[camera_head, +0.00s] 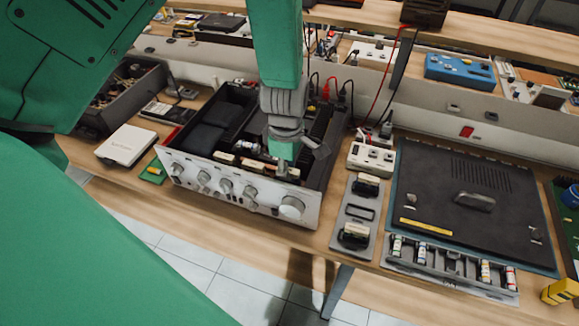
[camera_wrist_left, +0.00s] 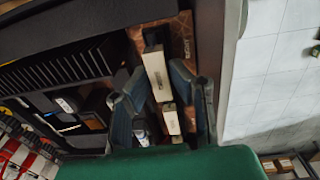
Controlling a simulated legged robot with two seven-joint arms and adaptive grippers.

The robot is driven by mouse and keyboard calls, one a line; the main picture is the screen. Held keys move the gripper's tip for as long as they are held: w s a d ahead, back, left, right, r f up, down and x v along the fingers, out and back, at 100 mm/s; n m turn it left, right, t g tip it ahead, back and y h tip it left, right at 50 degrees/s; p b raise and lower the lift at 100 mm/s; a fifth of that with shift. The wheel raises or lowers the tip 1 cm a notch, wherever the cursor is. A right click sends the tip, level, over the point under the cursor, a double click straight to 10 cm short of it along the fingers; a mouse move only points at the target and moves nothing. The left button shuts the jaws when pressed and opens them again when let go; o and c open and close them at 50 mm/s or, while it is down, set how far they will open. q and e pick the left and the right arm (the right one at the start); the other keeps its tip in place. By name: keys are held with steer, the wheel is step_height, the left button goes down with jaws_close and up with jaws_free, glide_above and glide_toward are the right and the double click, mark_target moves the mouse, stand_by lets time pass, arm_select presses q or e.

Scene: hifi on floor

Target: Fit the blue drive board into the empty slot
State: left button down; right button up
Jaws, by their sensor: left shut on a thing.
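The open hifi amplifier (camera_head: 238,190) sits on the wooden bench, its silver knobbed front facing me. A row of cream-topped modules (camera_head: 225,158) stands just behind that front. My left gripper (camera_head: 284,160) reaches down into the amplifier near its right front corner. In the left wrist view its fingers (camera_wrist_left: 160,88) stand on either side of a cream-topped module (camera_wrist_left: 154,66) and are shut on it. The module's lower part is hidden, so I cannot tell whether it is the blue drive board. The empty slot inside the amplifier cannot be made out. My right gripper is not in view.
A grey holder (camera_head: 343,242) right of the amplifier carries two cream-and-black pieces with an opening between them. Beyond it lies a large dark panel (camera_head: 425,185). A white box (camera_head: 126,146) and a green board (camera_head: 152,172) lie left. Cables (camera_head: 345,105) rise behind the amplifier.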

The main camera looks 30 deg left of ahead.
arm_select(q)
steer(key=shift+a+f, duration=0.2)
steer(key=shift+a, duration=0.7)
steer(key=shift+d+r+p, duration=0.15)
steer(key=shift+d+p, duration=0.2)
steer(key=shift+d, duration=0.7)
steer(key=shift+a, duration=0.5)
steer(key=shift+d, duration=0.35)
steer(key=shift+a+p, duration=0.3)
steer(key=shift+a, duration=0.2)
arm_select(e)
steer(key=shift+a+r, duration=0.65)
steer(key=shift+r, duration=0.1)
arm_select(q)
steer(key=shift+d+f, duration=0.3)
steer(key=shift+d, duration=0.05)
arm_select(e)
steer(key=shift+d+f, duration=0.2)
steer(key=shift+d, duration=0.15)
arm_select(q)
steer(key=shift+a+f, duration=0.25)
steer(key=shift+f, duration=0.05)
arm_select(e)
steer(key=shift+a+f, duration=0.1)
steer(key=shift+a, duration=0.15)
arm_select(q)
steer(key=shift+d+f+b, duration=0.1)
steer(key=shift+b, duration=0.2)
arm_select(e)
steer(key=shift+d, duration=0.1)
